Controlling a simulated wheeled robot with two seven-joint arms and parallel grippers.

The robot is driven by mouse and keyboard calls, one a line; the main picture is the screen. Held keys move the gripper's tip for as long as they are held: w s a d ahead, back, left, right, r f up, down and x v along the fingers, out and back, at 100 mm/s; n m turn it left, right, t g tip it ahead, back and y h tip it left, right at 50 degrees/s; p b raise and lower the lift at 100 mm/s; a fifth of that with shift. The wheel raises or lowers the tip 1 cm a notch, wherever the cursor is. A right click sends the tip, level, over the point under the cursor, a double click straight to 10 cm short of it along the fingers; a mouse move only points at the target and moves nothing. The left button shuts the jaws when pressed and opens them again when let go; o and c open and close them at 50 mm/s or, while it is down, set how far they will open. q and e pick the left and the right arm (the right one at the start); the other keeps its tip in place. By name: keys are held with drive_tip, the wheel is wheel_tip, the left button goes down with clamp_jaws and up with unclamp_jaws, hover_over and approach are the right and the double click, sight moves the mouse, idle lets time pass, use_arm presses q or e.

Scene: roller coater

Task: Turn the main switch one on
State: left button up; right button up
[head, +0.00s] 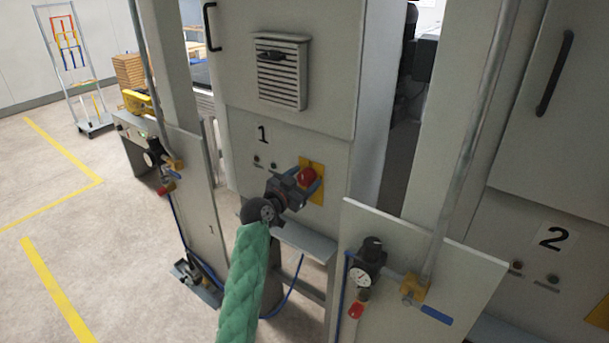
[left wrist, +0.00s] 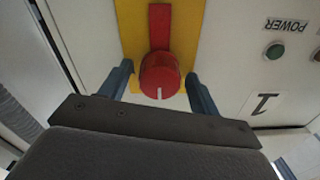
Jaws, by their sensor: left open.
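The main switch one is a red round knob (head: 306,177) on a yellow plate (head: 318,168), on the grey cabinet panel marked 1. In the left wrist view the red knob (left wrist: 160,75) has a white mark on its rim pointing down in the picture, and a red strip runs behind it on the yellow plate (left wrist: 188,40). My left gripper (head: 309,187) is at the knob, with its blue fingers on either side. In the left wrist view the left gripper (left wrist: 160,88) is open, with gaps between the fingers and the knob. My right gripper is not in view.
A green button (left wrist: 275,51) labelled POWER sits beside the yellow plate. A second cabinet marked 2 (head: 554,238) stands at the right. A panel with a gauge (head: 360,280) and pipe stands in front, right of my arm. Open floor (head: 60,215) lies at left.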

use_arm(q)
drive_tip(key=shift+w+d, duration=0.15)
drive_tip(key=c, duration=1)
drive_tip(key=shift+f, duration=0.1)
